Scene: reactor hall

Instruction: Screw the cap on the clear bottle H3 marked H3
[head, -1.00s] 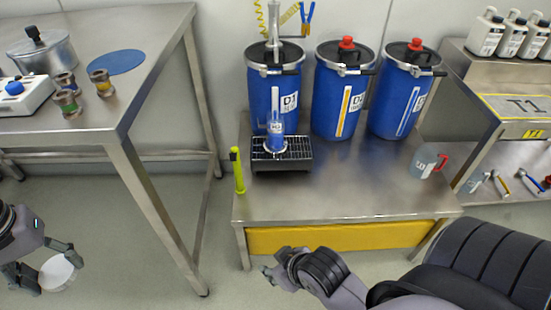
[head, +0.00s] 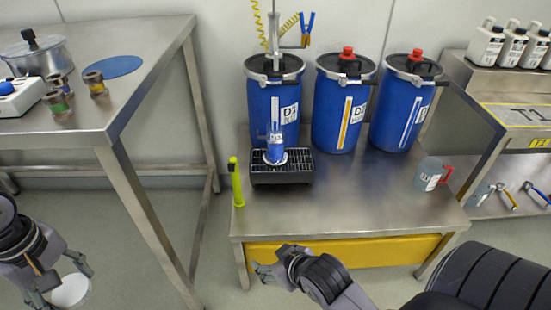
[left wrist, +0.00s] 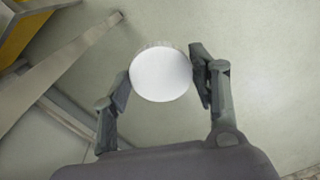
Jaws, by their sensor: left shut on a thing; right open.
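A clear bottle with blue content and a white label (head: 275,143) stands upright on the black grated tray on the steel table, in front of the left drum; its label is too small to read. My left gripper (head: 60,285) is at the lower left, away from the table, shut on a round white cap (head: 73,291). In the left wrist view the cap (left wrist: 160,74) sits between the two fingers of the left gripper (left wrist: 160,82). My right gripper (head: 268,270) is open and empty in front of the table's front edge.
Blue drums (head: 343,110) stand at the table's back. A yellow-green stick (head: 236,185) stands at the left edge, a jug (head: 428,175) at the right. The grated tray (head: 282,178) holds the bottle. Another steel table (head: 150,60) is at left. The table's front middle is clear.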

